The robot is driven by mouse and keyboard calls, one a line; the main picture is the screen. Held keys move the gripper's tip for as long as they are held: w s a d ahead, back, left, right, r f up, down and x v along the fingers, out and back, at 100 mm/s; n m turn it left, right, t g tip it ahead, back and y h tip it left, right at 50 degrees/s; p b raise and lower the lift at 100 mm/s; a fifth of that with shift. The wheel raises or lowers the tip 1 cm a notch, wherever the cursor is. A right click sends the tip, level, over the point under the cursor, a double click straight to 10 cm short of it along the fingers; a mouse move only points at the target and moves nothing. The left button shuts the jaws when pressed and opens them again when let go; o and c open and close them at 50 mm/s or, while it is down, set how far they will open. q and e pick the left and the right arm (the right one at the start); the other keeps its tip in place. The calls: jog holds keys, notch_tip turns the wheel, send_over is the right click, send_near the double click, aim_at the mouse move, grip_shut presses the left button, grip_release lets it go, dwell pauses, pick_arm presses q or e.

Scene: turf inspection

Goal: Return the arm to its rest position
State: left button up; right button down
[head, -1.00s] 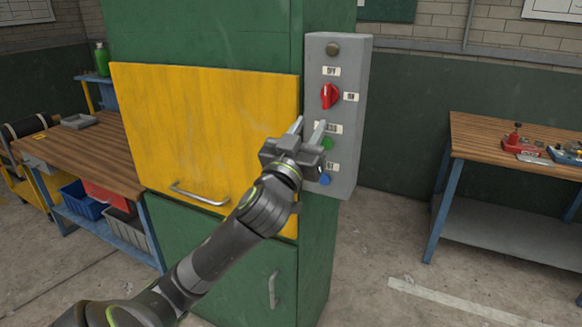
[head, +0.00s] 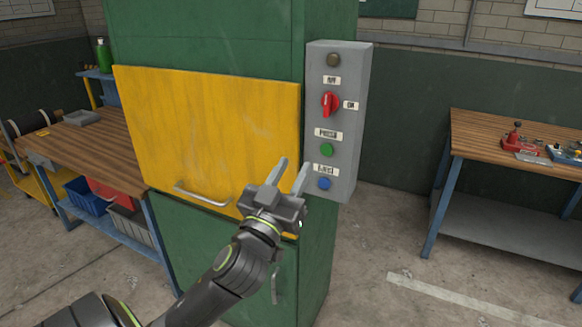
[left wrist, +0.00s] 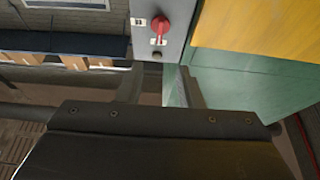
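My left arm (head: 222,275) reaches in from the bottom left of the head view. My left gripper (head: 293,176) is in front of the green cabinet, below and left of the grey control box (head: 347,110). Its two fingers are apart with nothing between them, and it looks clear of the box. The open fingers also show in the left wrist view (left wrist: 160,82), where the grey box and its red knob (left wrist: 160,25) lie beyond them. My right arm and gripper are not in view.
The green cabinet (head: 210,30) has a yellow panel (head: 215,130) with a metal handle (head: 203,196) close to the arm. The box carries a red knob (head: 329,103), green button (head: 327,150) and blue button (head: 324,183). Workbenches stand left (head: 95,150) and right (head: 500,130).

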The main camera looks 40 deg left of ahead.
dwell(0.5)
